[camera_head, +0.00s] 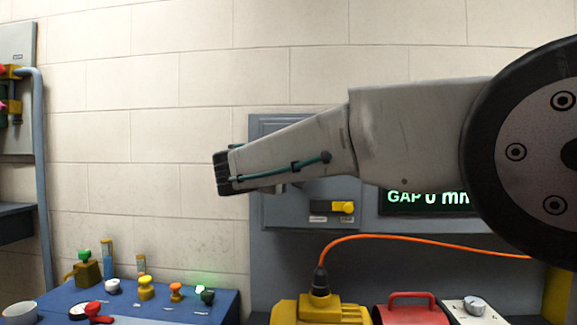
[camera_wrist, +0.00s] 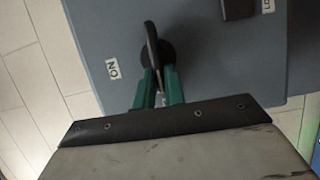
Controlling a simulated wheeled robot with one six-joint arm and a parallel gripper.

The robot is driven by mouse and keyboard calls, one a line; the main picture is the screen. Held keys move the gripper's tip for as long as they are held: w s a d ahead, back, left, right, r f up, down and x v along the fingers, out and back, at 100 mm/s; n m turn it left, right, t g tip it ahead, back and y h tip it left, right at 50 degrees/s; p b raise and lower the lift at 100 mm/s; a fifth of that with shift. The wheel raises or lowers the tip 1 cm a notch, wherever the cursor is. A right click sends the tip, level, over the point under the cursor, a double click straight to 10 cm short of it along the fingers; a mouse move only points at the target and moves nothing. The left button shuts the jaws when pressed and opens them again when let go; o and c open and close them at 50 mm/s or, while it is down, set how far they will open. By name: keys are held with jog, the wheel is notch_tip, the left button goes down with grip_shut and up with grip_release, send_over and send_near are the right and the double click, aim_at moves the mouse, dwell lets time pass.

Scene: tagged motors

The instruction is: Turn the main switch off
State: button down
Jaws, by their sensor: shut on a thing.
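In the wrist view, the main switch appears as a black round knob with a thin raised handle (camera_wrist: 151,38) on a grey panel (camera_wrist: 200,65). A white ON label (camera_wrist: 112,68) is on the panel to the left of the knob. My gripper (camera_wrist: 157,78) has green fingers, close together and shut on the near end of the handle. The exact contact is partly hidden. I cannot tell for sure which mark the handle points to. In the head view my arm covers the switch and the fingertips, in front of the grey panel (camera_head: 262,212).
A yellow switch (camera_head: 343,207) sits low on the panel, beside a display (camera_head: 430,198) reading "GAP 0 mm". An orange cable (camera_head: 420,237) rises from a yellow device (camera_head: 318,309). A red-handled case (camera_head: 410,310) stands beside it. A blue console (camera_head: 140,306) with several knobs is at lower left.

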jog(key=shift+f, duration=0.1)
dwell(0.5)
jog(key=c, duration=1.5)
grip_release()
jog(key=shift+d, duration=0.1)
jog(key=v, duration=0.7)
jog(key=shift+s+a, duration=0.2)
jog(key=shift+s, duration=0.15)
